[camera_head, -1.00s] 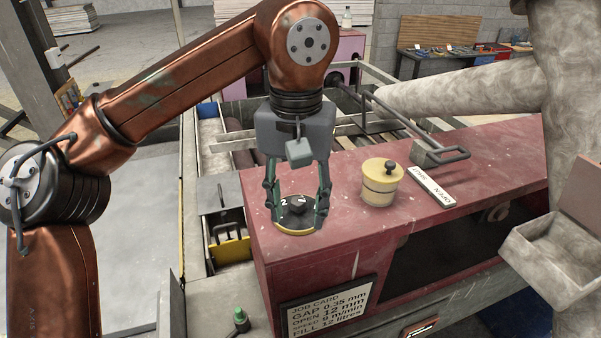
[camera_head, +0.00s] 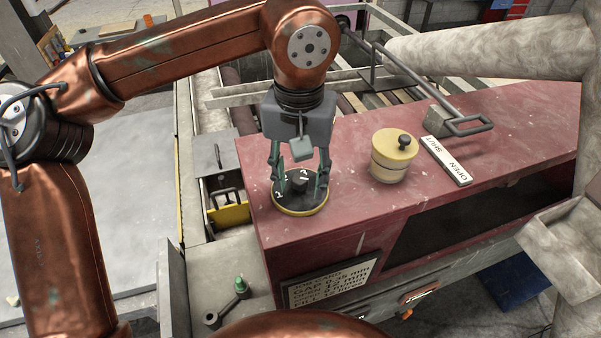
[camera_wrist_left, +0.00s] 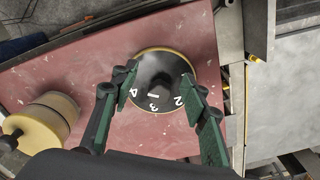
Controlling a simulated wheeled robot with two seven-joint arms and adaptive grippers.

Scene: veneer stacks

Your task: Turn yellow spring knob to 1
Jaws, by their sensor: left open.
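The knob is a round black dial (camera_head: 298,203) with a yellow rim and white figures, on the red machine top. In the left wrist view, the dial (camera_wrist_left: 157,110) shows 4, 3 and 2 on its near side, with a short white mark on the dark raised centre near the 3. The 1 is not clearly readable. My left gripper (camera_head: 300,188) is over the dial, its green fingers open on either side of the raised centre. In the left wrist view, the fingertips (camera_wrist_left: 159,78) are apart; contact with the knob cannot be told. My right gripper is not in view.
A cream-yellow canister (camera_head: 392,160) with a black ball knob stands right of the dial. Beyond it are an OPEN/SHUT plate (camera_head: 447,160) and a grey lever handle (camera_head: 468,126). A job card (camera_head: 332,284) is on the machine's front. Red surface between dial and canister is clear.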

